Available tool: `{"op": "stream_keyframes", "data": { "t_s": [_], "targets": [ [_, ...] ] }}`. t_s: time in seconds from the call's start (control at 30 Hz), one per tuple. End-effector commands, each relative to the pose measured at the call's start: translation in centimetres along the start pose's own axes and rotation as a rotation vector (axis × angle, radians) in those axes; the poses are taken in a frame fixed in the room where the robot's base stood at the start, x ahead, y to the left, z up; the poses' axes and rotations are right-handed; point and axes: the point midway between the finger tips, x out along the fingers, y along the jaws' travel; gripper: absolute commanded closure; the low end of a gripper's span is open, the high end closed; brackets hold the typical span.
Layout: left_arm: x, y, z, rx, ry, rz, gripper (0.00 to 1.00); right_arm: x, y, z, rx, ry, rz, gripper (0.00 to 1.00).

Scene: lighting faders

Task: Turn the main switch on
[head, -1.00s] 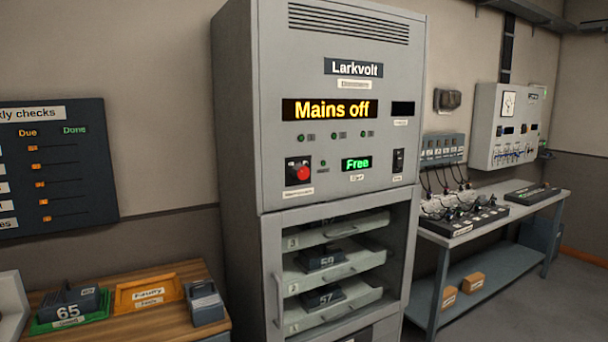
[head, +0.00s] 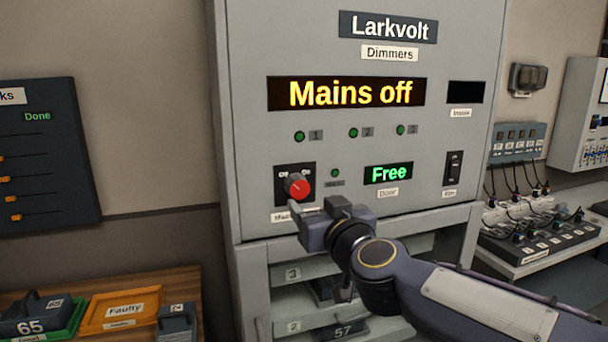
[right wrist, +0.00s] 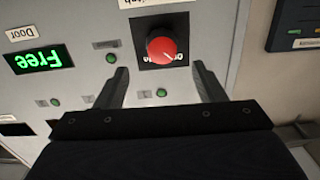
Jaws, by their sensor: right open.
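The main switch is a red rotary knob (head: 298,186) on a black plate at the lower left of the grey dimmer cabinet's panel (head: 450,110). Its mark appears to point to the Off side. The display (head: 346,93) reads "Mains off". My right gripper (head: 318,212) is just below and in front of the knob, open and empty. In the right wrist view the picture is upside down; the knob (right wrist: 165,47) lies ahead, between and beyond the open fingers (right wrist: 161,72), apart from them. My left gripper is not in view.
A green "Free" door display (head: 388,173) and a black fan switch (head: 453,168) are right of the knob. Below, the open bay holds shelves with numbered modules. An orange "Faulty" tray (head: 120,310) sits on a wooden bench at left. A cable-covered bench stands at right.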

Motion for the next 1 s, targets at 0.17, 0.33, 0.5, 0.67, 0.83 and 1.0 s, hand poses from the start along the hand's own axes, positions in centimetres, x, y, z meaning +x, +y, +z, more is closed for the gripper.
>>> {"op": "stream_keyframes", "data": {
  "t_s": [0.17, 0.33, 0.5, 0.67, 0.83, 1.0],
  "targets": [
    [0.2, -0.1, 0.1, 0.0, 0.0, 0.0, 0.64, 1.6, -0.4, -0.2, -0.017, 0.008, 0.019, 0.37],
    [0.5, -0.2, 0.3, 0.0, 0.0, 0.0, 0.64, 4.3, -0.3, -0.2, -0.017, 0.006, 0.019, 0.37],
    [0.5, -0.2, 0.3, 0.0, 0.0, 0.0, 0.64, 6.8, -0.2, -0.2, -0.017, 0.006, 0.018, 0.37],
    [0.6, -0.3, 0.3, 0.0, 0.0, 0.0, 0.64, 8.0, -0.3, -0.3, -0.016, 0.007, 0.016, 0.37],
    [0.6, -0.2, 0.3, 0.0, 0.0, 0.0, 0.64, 8.2, -0.3, -0.3, -0.015, 0.007, 0.015, 0.37],
    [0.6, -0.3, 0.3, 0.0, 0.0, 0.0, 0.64, 8.2, -0.3, -0.3, -0.015, 0.007, 0.015, 0.43]
  ]
}}
